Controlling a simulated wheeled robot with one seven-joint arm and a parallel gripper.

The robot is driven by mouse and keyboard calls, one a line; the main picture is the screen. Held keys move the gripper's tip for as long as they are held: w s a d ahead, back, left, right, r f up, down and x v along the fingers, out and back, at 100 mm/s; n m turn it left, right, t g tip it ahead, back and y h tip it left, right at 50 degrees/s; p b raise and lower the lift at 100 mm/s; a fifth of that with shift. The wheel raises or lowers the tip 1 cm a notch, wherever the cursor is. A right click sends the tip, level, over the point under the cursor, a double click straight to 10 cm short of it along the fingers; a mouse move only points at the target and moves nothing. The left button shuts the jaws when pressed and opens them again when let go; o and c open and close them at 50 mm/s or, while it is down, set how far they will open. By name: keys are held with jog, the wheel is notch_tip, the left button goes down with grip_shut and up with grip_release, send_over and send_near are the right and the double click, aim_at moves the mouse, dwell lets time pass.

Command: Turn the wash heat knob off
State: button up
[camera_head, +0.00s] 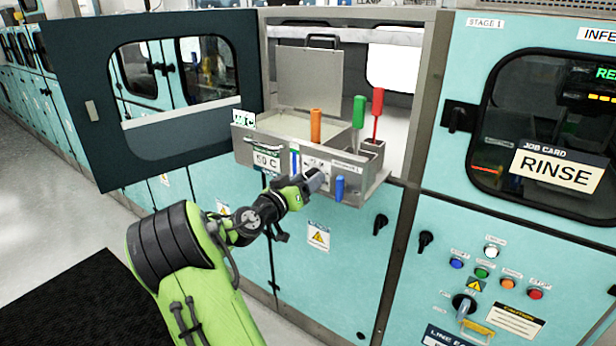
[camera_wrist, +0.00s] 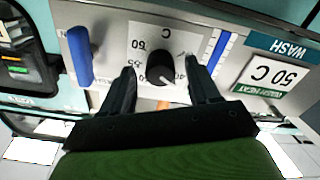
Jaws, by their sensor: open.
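The wash heat knob (camera_wrist: 160,67) is a black round dial on a pale scale plate (camera_wrist: 142,37) with printed numbers, seen upside down in the wrist view. Its white pointer mark faces the lower right of that picture, near a number that looks like 40. My gripper (camera_wrist: 160,72) is open, with one dark finger on each side of the knob. I cannot tell whether the fingers touch it. In the head view my gripper (camera_head: 316,180) is at the front panel of the wash unit (camera_head: 268,146) and hides the knob.
A blue handle (camera_wrist: 80,56) stands out left of the knob in the wrist view; the head view shows it right of my gripper (camera_head: 339,189). A 50 C card (camera_wrist: 272,75) is on the panel. Orange (camera_head: 316,124), green (camera_head: 359,111) and red (camera_head: 376,112) handles stand above. An open dark door (camera_head: 90,110) is left.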

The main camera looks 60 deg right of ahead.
jog(key=shift+s+d, duration=0.1)
jog(key=shift+d, duration=0.6)
jog(key=c, duration=1)
jog(key=shift+c, duration=0.2)
jog(key=shift+n, duration=0.4)
jog(key=n+p, duration=0.2)
jog(key=n, duration=0.3)
jog(key=n+p, duration=0.2)
jog(key=n, duration=0.2)
jog(key=shift+r+p, duration=0.1)
jog(key=shift+p, duration=0.25)
jog(key=shift+n+p, duration=0.5)
jog(key=shift+n, duration=0.5)
